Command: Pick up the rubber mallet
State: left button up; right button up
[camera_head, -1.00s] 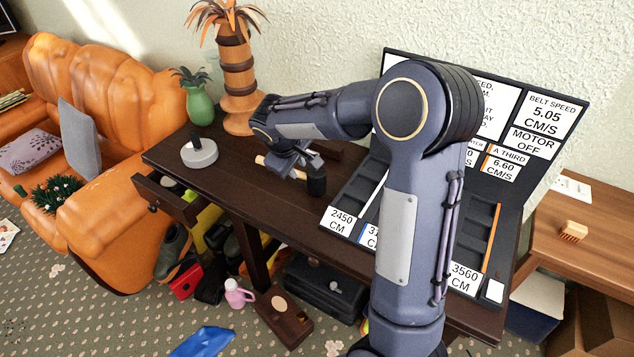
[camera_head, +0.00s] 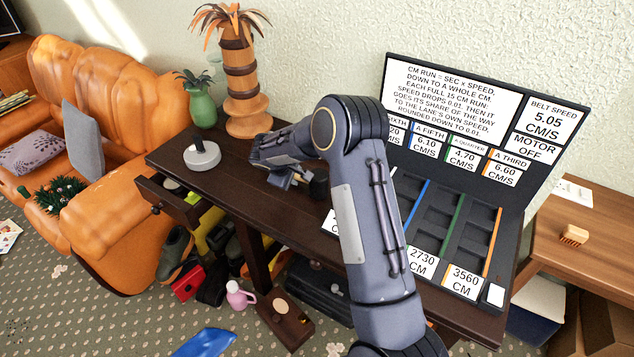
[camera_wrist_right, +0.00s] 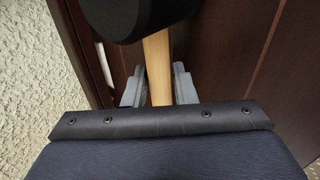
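The rubber mallet has a thick black head (camera_head: 319,185) and a pale wooden handle. It lies near the middle of the dark desk (camera_head: 232,193). In the right wrist view the black head (camera_wrist_right: 138,12) is at the top and the handle (camera_wrist_right: 157,70) runs down between my fingers. My right gripper (camera_head: 290,180) is low over the desk, just left of the head. The arm hides most of the handle in the head view. My left gripper is out of view.
A grey round weight (camera_head: 201,155) stands on the desk to the left. A palm-like ornament (camera_head: 246,90) and a green vase (camera_head: 200,108) stand behind. A black lane board (camera_head: 522,206) fills the right side. An open drawer (camera_head: 166,196) juts out at the front left.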

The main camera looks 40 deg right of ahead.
grip_shut()
